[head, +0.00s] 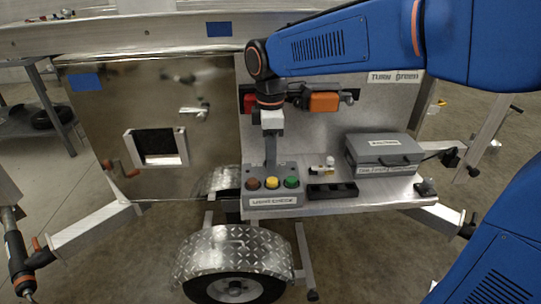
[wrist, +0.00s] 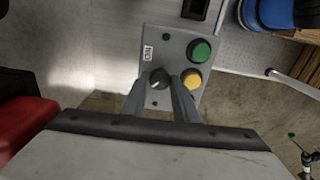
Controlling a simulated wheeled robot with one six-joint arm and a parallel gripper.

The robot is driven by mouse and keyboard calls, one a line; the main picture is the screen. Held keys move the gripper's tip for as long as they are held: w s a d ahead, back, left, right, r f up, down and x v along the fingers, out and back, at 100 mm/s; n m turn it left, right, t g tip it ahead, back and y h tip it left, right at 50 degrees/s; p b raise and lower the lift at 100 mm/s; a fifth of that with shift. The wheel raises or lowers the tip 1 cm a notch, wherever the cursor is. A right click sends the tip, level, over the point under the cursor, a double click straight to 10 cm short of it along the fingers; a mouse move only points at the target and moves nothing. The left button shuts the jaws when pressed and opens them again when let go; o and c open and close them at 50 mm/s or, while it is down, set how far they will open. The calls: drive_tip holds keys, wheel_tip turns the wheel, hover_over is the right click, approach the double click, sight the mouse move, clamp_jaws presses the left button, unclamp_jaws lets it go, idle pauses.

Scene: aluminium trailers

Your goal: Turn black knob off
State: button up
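The black knob (wrist: 158,77) sits on a grey control panel (wrist: 171,42) in the wrist view, beside a small white label (wrist: 148,53). My gripper (wrist: 158,88) is open, with one finger to the left of the knob and one to the right. The gap on each side looks clear, but I cannot tell how far the fingertips are above the panel. In the head view, my gripper (head: 270,160) points down at the back of the grey "LIGHT CHECK" box (head: 273,201). The knob cannot be made out there.
Green (wrist: 200,51) and yellow (wrist: 192,80) buttons are close to the right finger. The head view also shows a red-brown button (head: 253,184). A black tray (head: 332,191) and grey case (head: 383,155) stand to the right. An orange light (head: 323,102) is on the wall behind.

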drive_tip(key=o, duration=0.4)
drive_tip(key=shift+c, duration=0.2)
drive_tip(key=shift+r, duration=0.1)
wheel_tip(320, 180, up, 17)
idle(0.3)
drive_tip(key=shift+r, duration=0.1)
drive_tip(key=s+d+f+m+t, duration=0.1)
drive_tip(key=s+d+f+m, duration=0.3)
drive_tip(key=d, duration=0.4)
drive_tip(key=s+d+f+m+t, duration=0.1)
drive_tip(key=s+d+f+m, duration=0.35)
drive_tip(key=d, duration=0.25)
drive_tip(key=s+d+f+m+t, duration=0.2)
drive_tip(key=s+d+f+m, duration=0.7)
drive_tip(key=s+f, duration=0.3)
drive_tip(key=shift+d+f+m+t, duration=0.25)
drive_tip(key=shift+f+m+t, duration=0.15)
drive_tip(key=shift+f, duration=0.55)
